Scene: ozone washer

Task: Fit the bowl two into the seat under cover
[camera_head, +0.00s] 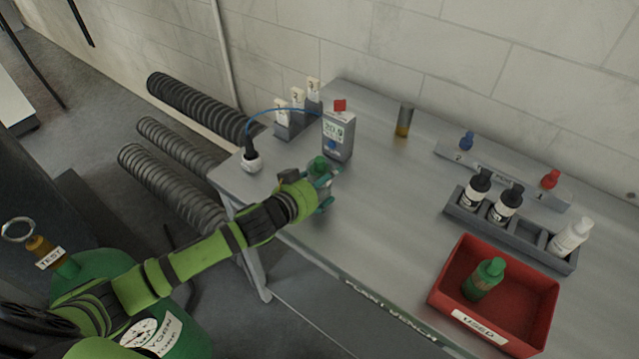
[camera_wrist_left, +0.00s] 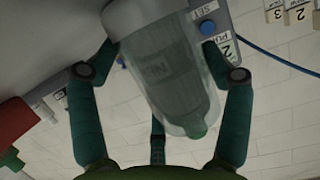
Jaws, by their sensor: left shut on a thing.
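My left gripper (camera_head: 322,188) is shut on a clear vessel with a green top (camera_head: 319,166), close in front of the grey meter (camera_head: 339,134) on the bench. In the left wrist view the vessel (camera_wrist_left: 172,75) is translucent, with a darker labelled insert inside and a green nub at its rounded end. The gripper's green fingers (camera_wrist_left: 160,90) stand on both sides of it. No readable mark shows whether it is bowl two. I cannot tell whether it touches the bench. I cannot make out a covered seat. My right gripper is not in view.
A red bin (camera_head: 450,305) marked USED holds a green bottle (camera_head: 484,280). A grey rack (camera_head: 520,240) holds black and white bottles. A blue hose (camera_head: 285,111) runs to the meter. The bench's middle is clear.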

